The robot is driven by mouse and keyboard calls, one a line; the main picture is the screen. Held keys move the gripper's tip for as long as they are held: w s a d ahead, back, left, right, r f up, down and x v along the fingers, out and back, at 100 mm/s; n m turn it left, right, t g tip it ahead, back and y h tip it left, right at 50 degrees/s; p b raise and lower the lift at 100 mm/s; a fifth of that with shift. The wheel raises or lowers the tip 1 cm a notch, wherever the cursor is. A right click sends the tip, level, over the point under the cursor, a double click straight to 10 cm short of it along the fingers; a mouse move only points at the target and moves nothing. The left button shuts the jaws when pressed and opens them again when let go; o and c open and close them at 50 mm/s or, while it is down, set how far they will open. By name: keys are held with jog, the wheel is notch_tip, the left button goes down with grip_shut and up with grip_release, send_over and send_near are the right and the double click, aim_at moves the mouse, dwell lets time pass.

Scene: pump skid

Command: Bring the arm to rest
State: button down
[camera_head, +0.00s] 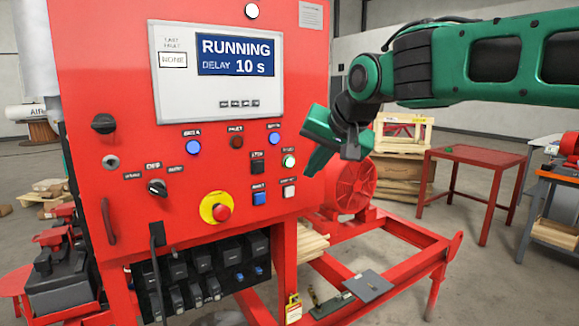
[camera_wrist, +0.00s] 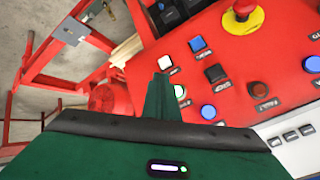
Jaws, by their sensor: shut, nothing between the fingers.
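My green arm (camera_head: 480,60) reaches in from the right in the head view, with my gripper (camera_head: 308,172) at its end. In the wrist view the gripper's fingers (camera_wrist: 163,80) are together and empty. The screen (camera_head: 235,55) reads RUNNING, DELAY 10 s.
A red pump and motor (camera_head: 352,185) sit on a red skid frame (camera_head: 405,250) below the gripper. A red table (camera_head: 478,160) and stacked wooden crates (camera_head: 398,165) stand behind. A red emergency stop (camera_head: 222,212) sticks out from the panel. Open floor lies between skid and table.

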jog(key=s+d+f+m+g+h, duration=0.1)
jog(key=s+d+f, duration=0.25)
jog(key=d, duration=0.55)
jog(key=s+d+f+m+g+h, duration=0.1)
jog(key=s+d+f+h, duration=0.15)
jog(key=d+f, duration=0.45)
jog(key=s+d+f+g+h, duration=0.1)
jog(key=s+d+f, duration=0.25)
jog(key=d, duration=0.75)
jog(key=s+d+f+m+g, duration=0.1)
jog(key=s+d+f, duration=0.2)
jog(key=s, duration=0.5)
jog(key=s+d+f+g, duration=0.2)
jog(key=s+d+f, duration=0.2)
jog(key=s, duration=0.4)
jog(key=s+d+f+m+g, duration=0.1)
jog(key=s+d+f, duration=0.3)
jog(key=s, duration=0.5)
jog(key=shift+d+f+m+g, duration=0.2)
jog(key=shift+f+m+g, duration=0.1)
jog(key=shift+f+g, duration=0.3)
jog(key=shift+y, duration=0.25)
jog(key=shift+w+f, duration=0.25)
jog(key=shift+w, duration=0.4)
